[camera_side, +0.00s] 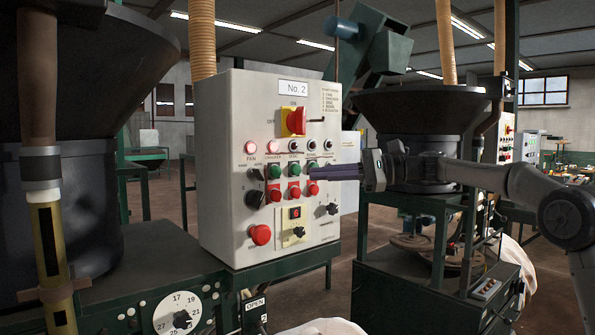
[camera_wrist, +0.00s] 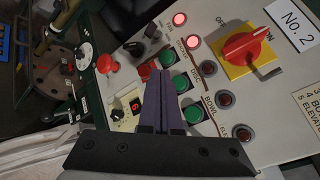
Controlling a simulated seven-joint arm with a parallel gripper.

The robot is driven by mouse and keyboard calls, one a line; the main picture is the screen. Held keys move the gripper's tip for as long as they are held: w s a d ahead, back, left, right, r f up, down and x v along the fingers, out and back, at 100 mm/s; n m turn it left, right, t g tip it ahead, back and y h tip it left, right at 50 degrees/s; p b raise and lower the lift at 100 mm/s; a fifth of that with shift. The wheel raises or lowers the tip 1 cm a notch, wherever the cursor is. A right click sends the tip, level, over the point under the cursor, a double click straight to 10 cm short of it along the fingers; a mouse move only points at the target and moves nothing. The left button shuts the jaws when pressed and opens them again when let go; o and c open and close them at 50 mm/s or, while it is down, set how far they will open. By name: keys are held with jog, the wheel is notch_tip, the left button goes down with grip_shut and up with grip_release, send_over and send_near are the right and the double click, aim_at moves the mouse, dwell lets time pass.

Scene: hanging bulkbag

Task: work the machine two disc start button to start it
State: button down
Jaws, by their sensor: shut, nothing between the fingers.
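The disc start button is the green button (camera_side: 294,170) in the middle of the row on the white No. 2 panel, below the unlit disc lamp (camera_side: 293,145). In the wrist view the button (camera_wrist: 182,84) shows just right of my fingers, and its disc lamp (camera_wrist: 208,68) is dark. My gripper (camera_side: 312,172) is shut and empty, its purple fingers pointing left at the panel from the right. In the side view the fingertips lie right of the disc button and hide the third green button. I cannot tell the gap to the panel; no contact is clear.
The fan lamp (camera_side: 250,147) and crusher lamp (camera_side: 274,146) glow red. The crusher green button (camera_side: 275,172), red buttons (camera_side: 294,193) below, black knobs (camera_side: 256,198) and red mushroom button (camera_side: 260,234) are close by. A red switch (camera_side: 294,121) projects above.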

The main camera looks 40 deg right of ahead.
aim_at(296, 170)
jog(key=shift+w, duration=1.35)
dwell(1.1)
jog(key=shift+w, duration=0.4)
